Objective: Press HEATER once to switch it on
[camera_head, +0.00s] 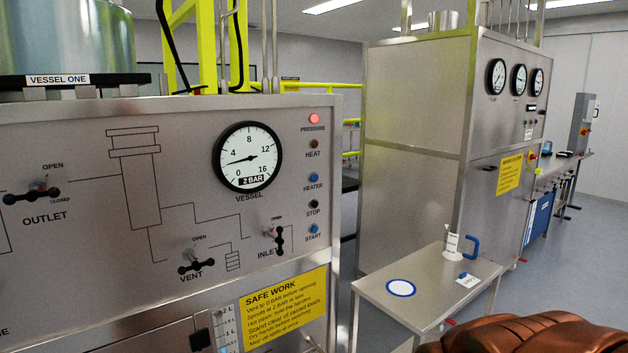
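The HEATER button (314,177) is a small blue round button near the right edge of the steel control panel (90,150), with its label just below. Above it are a dark reddish HEAT lamp (314,144) and a glowing red PRESSURE lamp (314,118). Below it are a black STOP button (314,203) and a blue START button (314,229). Nothing covers the HEATER button. I do not recognise my gripper's fingers in the picture.
The vessel gauge (247,156) and the OUTLET (32,195), VENT (196,262) and INLET (274,239) handles stick out from the panel. A small steel table (420,306) stands to the right, before a second cabinet (410,190). Open floor (590,240) lies at far right.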

